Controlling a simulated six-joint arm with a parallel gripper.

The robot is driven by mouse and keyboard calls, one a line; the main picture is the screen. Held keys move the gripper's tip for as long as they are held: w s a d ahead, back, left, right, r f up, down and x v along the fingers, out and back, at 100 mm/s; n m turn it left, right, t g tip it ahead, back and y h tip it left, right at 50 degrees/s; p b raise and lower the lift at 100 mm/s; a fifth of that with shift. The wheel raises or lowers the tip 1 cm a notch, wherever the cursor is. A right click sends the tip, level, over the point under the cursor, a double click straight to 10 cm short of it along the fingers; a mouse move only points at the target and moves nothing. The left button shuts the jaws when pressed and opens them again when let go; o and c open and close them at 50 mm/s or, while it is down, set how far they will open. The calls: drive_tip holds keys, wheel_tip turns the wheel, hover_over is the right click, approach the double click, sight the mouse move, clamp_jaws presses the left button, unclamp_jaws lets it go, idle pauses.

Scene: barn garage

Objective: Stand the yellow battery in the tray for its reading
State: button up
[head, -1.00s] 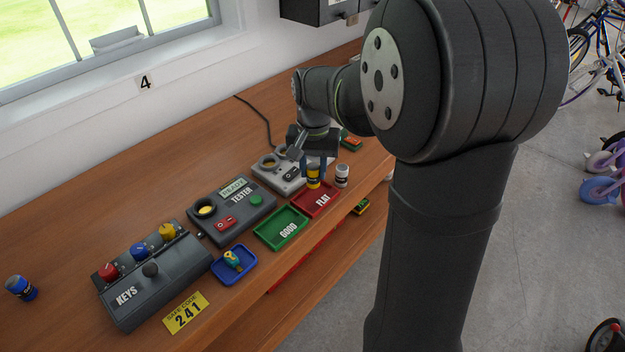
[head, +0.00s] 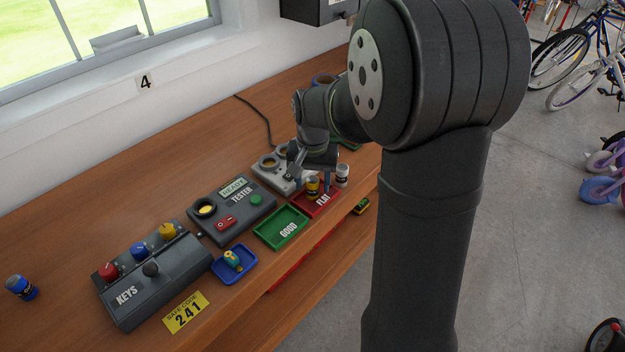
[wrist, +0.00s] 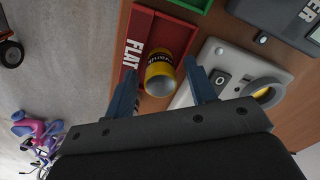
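The yellow battery (head: 312,187) stands, apparently upright, in the red tray marked FLAT (head: 325,203). In the wrist view the yellow battery (wrist: 159,70) shows its label and silver end, with the FLAT tray's floor (wrist: 171,36) around it. My gripper (head: 313,180) is over the tray with its fingers on either side of the battery. In the wrist view my gripper (wrist: 163,82) is open, with gaps between both fingers and the battery. The battery's base is hard to see.
A white battery (head: 342,175) stands beside the red tray. The green GOOD tray (head: 281,228), the tester (head: 232,211), a pale grey device (head: 280,172), the key box (head: 155,276) and a blue tray (head: 234,265) line the bench.

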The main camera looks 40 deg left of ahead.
sight(313, 179)
drive_tip(key=shift+r, duration=0.1)
wheel_tip(313, 179, up, 12)
idle(0.5)
drive_tip(key=shift+f, duration=4.05)
